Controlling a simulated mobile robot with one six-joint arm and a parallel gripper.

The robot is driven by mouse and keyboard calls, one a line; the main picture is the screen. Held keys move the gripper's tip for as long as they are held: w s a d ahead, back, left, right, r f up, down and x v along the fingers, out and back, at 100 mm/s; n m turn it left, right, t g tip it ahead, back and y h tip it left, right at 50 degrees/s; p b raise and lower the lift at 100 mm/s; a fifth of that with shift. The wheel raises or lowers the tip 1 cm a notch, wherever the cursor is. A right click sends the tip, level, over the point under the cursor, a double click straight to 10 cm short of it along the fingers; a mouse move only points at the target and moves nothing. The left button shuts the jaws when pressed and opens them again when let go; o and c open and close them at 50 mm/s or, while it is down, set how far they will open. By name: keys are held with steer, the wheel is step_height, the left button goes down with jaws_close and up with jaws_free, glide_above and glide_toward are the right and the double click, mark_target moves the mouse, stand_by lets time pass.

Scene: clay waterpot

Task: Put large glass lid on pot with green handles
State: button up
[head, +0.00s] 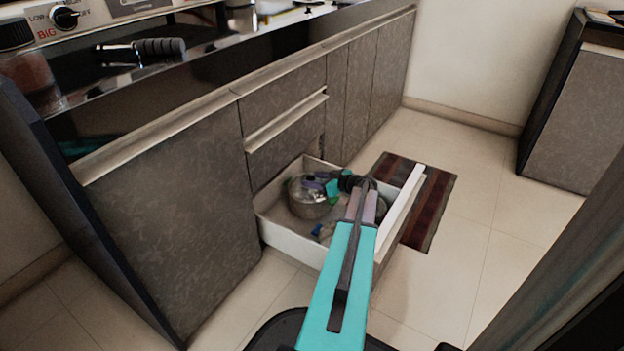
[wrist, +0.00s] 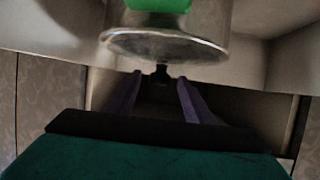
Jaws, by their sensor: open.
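In the head view a round, shiny grey vessel (head: 309,207) sits in the open drawer, its top partly covered by my gripper. My gripper (head: 312,183) is at this vessel, its purple fingers pointing left. In the wrist view the fingers of my gripper (wrist: 158,79) are apart. A small dark knob-like piece (wrist: 160,73) shows between the fingertips; I cannot tell if they touch it. Just beyond is a metal pot (wrist: 170,22) with a bright green part (wrist: 158,4) at the top edge.
The white drawer (head: 281,237) is pulled out from the grey cabinets (head: 178,205), its walls close around my gripper. A small blue item (head: 317,230) lies in it. A striped mat (head: 434,205) lies on the floor beyond. Tiled floor is clear to the right.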

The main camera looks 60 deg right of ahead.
steer(key=shift+p+v, duration=1.1)
steer(key=shift+v, duration=1.8)
steer(key=shift+r, duration=0.2)
